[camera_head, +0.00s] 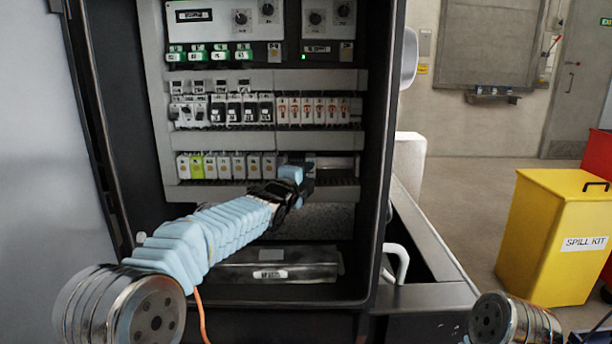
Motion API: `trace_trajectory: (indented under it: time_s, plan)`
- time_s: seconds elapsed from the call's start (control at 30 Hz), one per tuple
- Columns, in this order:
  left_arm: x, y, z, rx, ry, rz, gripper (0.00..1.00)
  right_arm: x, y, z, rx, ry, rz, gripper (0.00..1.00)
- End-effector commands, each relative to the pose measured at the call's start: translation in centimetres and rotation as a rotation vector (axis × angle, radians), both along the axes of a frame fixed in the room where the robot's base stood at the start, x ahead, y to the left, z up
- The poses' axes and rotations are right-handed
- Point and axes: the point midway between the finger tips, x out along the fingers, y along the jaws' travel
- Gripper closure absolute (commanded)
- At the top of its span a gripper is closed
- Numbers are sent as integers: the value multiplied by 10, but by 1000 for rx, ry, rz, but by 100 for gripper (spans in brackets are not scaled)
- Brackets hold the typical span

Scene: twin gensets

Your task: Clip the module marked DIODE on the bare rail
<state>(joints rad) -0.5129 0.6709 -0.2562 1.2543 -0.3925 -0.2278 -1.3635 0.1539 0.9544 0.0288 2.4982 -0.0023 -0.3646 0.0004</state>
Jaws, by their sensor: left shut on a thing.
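My left gripper (302,183) is at the lower rail of the open cabinet, at the end of my blue-sleeved arm. It is shut on a small module (310,161), mostly hidden behind the gripper; no DIODE marking can be read. The bare stretch of rail (336,164) runs to the right of the gripper, beside a row of pale modules (239,166). I cannot tell whether the held module touches the rail. My right gripper is not in view; only a metal part of my arm shows at the lower right.
The cabinet's dark side walls (378,150) bound the reach left and right. A labelled box (270,273) lies on the cabinet floor. A yellow spill kit bin (545,240) stands at the right.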

Motion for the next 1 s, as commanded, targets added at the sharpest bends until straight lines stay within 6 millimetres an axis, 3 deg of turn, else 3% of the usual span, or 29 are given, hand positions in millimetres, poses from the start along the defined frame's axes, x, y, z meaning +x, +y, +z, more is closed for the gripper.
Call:
trace_trajectory:
  time_s: [0.23, 0.27, 0.43, 0.77, 0.87, 1.0]
  plan:
    - [3, 0, 1, 1, -1, 0, 100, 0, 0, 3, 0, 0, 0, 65]
    - [3, 0, 1, 1, -1, 0, 66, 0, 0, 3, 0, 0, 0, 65]
    - [3, 0, 0, 0, -1, 0, 41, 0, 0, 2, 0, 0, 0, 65]
    - [-1, 1, -1, 1, 0, 0, 41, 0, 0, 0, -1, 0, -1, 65]
    - [-11, 6, -2, 1, -1, 0, 41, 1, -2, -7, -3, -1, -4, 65]
    - [-40, 17, -3, -2, -2, -1, 41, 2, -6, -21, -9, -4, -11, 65]
